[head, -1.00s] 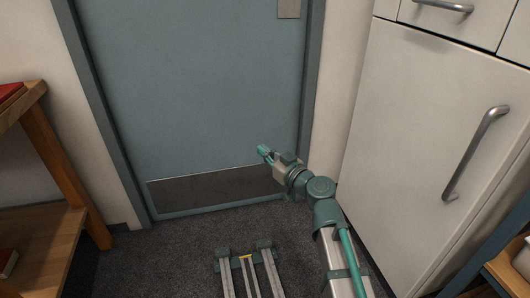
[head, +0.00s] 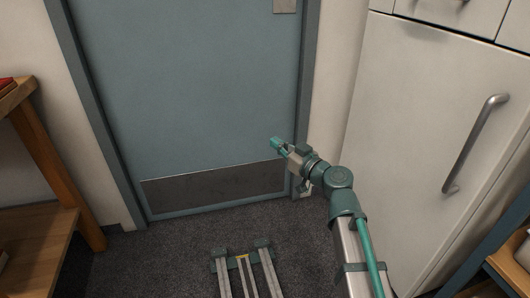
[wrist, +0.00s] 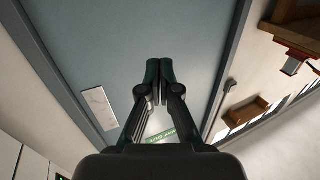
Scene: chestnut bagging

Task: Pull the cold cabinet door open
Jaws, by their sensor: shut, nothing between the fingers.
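The cold cabinet door (head: 425,120) is a large off-white panel on the right of the head view, and it looks closed. Its handle (head: 475,143) is a grey metal bar standing upright near the door's right side. My gripper (head: 276,145) is in the middle of the head view, in front of the blue door, to the left of the cabinet and well apart from the handle. In the wrist view, my gripper (wrist: 159,68) has its two dark fingers together with nothing between them. The cabinet handle does not show in the wrist view.
A blue door (head: 190,90) with a dark kick plate (head: 215,190) stands ahead. A wooden shelf unit (head: 55,180) is at the left, and another wooden shelf (head: 512,262) at the lower right. Drawers (head: 440,10) sit above the cabinet door.

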